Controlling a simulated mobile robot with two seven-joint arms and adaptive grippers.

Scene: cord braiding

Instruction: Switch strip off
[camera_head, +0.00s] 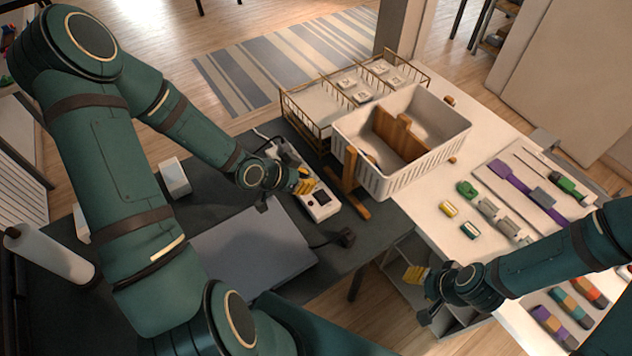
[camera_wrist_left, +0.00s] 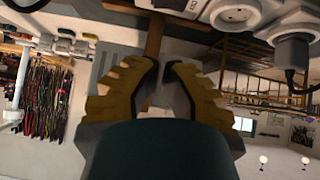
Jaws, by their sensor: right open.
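The white power strip (camera_head: 316,199) lies on the dark desk, running from upper left to lower right, with plugs in its far part. In the left wrist view its sockets (camera_wrist_left: 236,14) show at the top edge. My left gripper (camera_head: 304,183) is over the strip's middle, close to its top; I cannot tell whether it touches. Its yellow fingers show in the left wrist view (camera_wrist_left: 162,66) with a narrow gap between them and nothing clearly held. The switch cannot be made out. My right gripper (camera_head: 422,292) is open and empty, in front of the white table's edge.
A white bin (camera_head: 352,165) and a wire rack (camera_head: 310,127) stand behind the strip. A wooden stand (camera_head: 350,185) is close to its right. A closed grey laptop (camera_head: 252,250) lies in front. A dark plug (camera_head: 347,237) with a cord lies near the desk edge.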

